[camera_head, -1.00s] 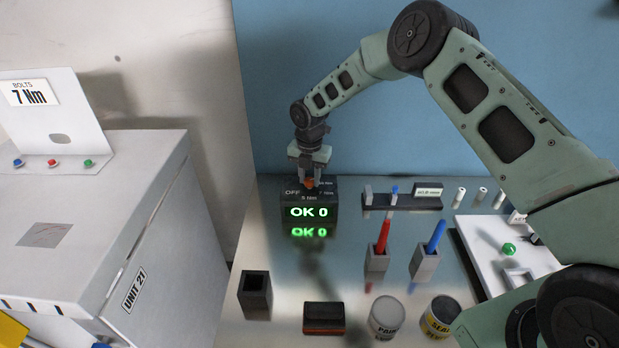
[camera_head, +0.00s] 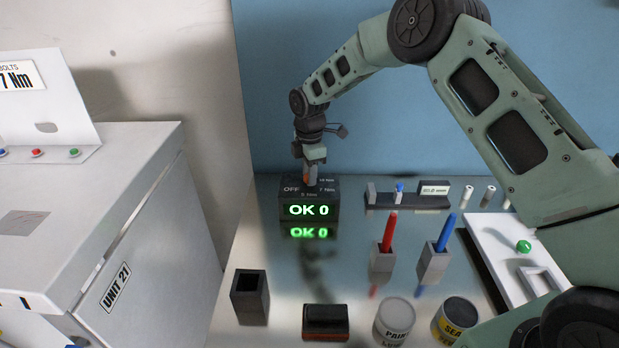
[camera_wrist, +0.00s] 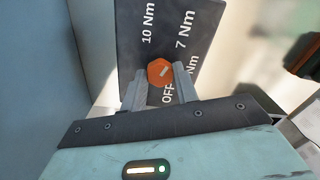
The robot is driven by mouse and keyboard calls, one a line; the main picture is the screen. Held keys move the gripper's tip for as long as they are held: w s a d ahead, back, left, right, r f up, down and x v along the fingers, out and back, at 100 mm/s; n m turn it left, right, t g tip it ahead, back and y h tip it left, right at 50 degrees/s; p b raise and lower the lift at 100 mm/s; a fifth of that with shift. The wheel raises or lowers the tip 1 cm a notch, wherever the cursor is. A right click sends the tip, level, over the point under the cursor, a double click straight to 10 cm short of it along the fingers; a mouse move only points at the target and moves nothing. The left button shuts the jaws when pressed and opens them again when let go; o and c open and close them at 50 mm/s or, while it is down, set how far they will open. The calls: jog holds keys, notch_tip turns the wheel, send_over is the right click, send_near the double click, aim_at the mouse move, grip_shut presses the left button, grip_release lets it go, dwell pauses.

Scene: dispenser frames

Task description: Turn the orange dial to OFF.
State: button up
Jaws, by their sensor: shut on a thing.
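The orange dial (camera_wrist: 160,72) sits on top of a dark box (camera_head: 309,212) whose front display reads "OK 0". In the wrist view, labels 10 Nm, 7 Nm, a partly covered Nm label and OFF surround the dial. A short pale mark on the dial slants up to the right, apparently between the 7 Nm and partly covered labels; its exact setting is hard to tell. My gripper (camera_wrist: 160,80) is shut on the dial, one finger on each side. In the head view my gripper (camera_head: 311,177) points down onto the box, and its fingers mostly hide the dial.
A dark rack (camera_head: 407,201) stands right of the box. Red (camera_head: 390,231) and blue (camera_head: 445,233) markers stand in grey holders. An empty dark holder (camera_head: 250,297), a dark block (camera_head: 326,320) and two cans are nearer. A white cabinet (camera_head: 105,215) is left.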

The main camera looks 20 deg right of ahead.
jog(key=m+b, duration=0.1)
jog(key=m, duration=0.2)
jog(key=shift+m, duration=0.3)
jog(key=m+b, duration=0.1)
jog(key=m, duration=0.2)
jog(key=shift+m+b, duration=0.35)
jog(key=shift+m, duration=0.05)
jog(key=m+b, duration=0.1)
jog(key=m, duration=0.2)
jog(key=shift+m, duration=0.3)
jog(key=m, duration=0.3)
jog(key=shift+m, duration=0.3)
jog(key=m, duration=0.5)
jog(key=shift+r+b, duration=0.1)
jog(key=shift+b, duration=0.25)
jog(key=m, duration=0.5)
jog(key=shift+m, duration=0.4)
jog(key=o, duration=1)
